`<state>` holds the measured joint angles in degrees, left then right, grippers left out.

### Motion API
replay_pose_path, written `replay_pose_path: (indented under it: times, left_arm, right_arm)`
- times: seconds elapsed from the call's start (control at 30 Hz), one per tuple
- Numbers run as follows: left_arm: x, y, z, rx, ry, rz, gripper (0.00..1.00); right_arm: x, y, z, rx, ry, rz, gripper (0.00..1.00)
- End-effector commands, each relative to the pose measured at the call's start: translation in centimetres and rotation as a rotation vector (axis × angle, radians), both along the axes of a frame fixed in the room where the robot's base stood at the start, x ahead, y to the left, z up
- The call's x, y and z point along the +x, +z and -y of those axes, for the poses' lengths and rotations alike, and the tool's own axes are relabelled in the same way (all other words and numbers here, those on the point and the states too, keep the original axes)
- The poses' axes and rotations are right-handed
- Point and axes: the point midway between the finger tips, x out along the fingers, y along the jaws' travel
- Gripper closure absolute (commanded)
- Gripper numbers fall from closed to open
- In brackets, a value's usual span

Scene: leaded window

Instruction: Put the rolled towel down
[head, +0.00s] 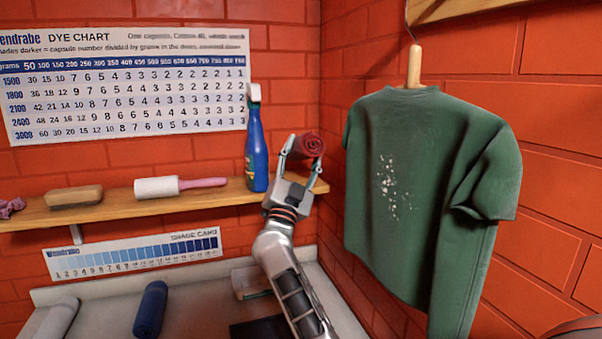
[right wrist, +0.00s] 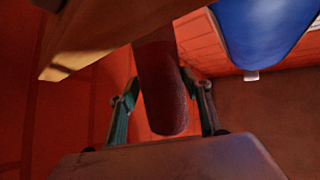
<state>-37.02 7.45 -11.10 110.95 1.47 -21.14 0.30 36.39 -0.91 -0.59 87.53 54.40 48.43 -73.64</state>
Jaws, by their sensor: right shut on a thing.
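The rolled towel (head: 309,146) is dark red, and its spiral end shows in the head view. My right gripper (head: 302,156) is shut on it, with one finger on each side, near the right end of the wooden shelf (head: 222,192). In the head view the towel appears higher than the shelf board; whether it touches anything besides the fingers I cannot tell. My left gripper is out of view.
A blue spray bottle (head: 257,150) stands on the shelf just left of my right gripper. A roller with a pink handle (head: 160,187) and a brush (head: 74,196) lie farther left. A green shirt (head: 425,190) hangs at right. A blue roll (head: 151,309) lies on the counter below.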

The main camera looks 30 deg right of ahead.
Motion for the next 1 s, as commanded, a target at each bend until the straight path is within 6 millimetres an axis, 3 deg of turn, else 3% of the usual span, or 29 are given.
replay_pose_path:
  times: [0.4, 0.87, 0.9, 0.93, 1.0]
  left_arm:
    - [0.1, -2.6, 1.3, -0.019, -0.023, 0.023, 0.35]
    - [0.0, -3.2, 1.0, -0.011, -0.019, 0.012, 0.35]
    - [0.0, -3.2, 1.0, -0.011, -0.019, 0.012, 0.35]
    - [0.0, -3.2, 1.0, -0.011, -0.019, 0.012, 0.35]
    - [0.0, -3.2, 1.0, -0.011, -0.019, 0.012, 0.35]
  right_arm:
    - [-0.7, -4.3, -0.2, -0.001, 0.000, -0.002, 0.83]
    - [-0.8, -4.5, -0.3, 0.000, 0.000, -0.003, 0.83]
    - [-0.8, -4.6, -0.3, 0.000, 0.000, -0.002, 0.47]
    - [-0.8, -4.5, -0.3, 0.000, 0.000, -0.001, 0.39]
    - [-0.8, -4.5, -0.3, 0.000, 0.000, -0.001, 0.35]
